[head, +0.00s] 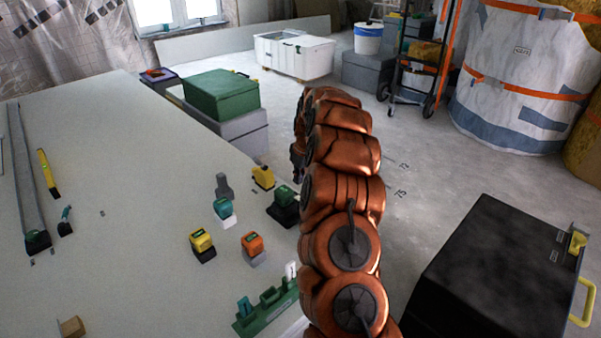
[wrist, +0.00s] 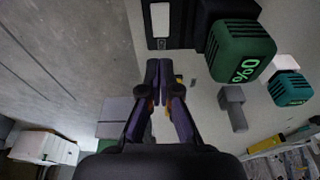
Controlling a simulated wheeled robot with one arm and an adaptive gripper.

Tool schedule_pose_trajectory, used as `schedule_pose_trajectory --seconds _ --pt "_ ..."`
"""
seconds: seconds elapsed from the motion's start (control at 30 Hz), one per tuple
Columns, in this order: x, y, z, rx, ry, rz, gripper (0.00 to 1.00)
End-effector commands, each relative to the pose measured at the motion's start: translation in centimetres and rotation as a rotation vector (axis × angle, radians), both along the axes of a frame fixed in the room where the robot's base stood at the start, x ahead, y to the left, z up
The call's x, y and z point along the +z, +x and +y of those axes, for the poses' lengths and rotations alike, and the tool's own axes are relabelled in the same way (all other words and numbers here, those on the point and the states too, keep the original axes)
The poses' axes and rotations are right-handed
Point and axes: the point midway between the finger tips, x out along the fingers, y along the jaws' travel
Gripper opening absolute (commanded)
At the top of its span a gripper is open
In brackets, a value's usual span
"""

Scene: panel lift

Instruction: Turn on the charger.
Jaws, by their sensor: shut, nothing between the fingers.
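The charger (wrist: 185,38) is a black unit at the top of the wrist view, with a pale rectangular patch on it. A green battery (wrist: 240,52) marked 0% sits against its right side. In the head view I see the green-topped black charger unit (head: 283,210) near the table's right edge, partly beside my orange arm. My gripper (wrist: 158,68) is shut and empty, its fingertips just below the charger in the wrist picture. Whether they touch it I cannot tell. In the head view my arm hides the fingers.
Several battery packs stand on the table (head: 130,200): yellow (head: 202,243), orange (head: 252,244), teal (head: 222,209) and another yellow (head: 263,177). A green rack (head: 268,312) is at the front edge. A black case (head: 490,275) stands right.

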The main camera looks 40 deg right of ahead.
Motion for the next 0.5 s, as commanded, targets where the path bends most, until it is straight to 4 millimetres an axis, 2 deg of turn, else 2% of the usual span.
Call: schedule_pose_trajectory --seconds 0.03,0.2,0.33,0.5 --pt "-1.3 0.2 0.1 0.0 0.001 0.002 0.0" --pt "-4.1 0.1 0.0 0.0 0.001 0.001 0.0" --pt "-5.4 0.0 0.0 0.001 -0.002 -0.002 0.0" --pt "-5.8 -0.1 0.0 0.001 -0.002 -0.002 0.0"
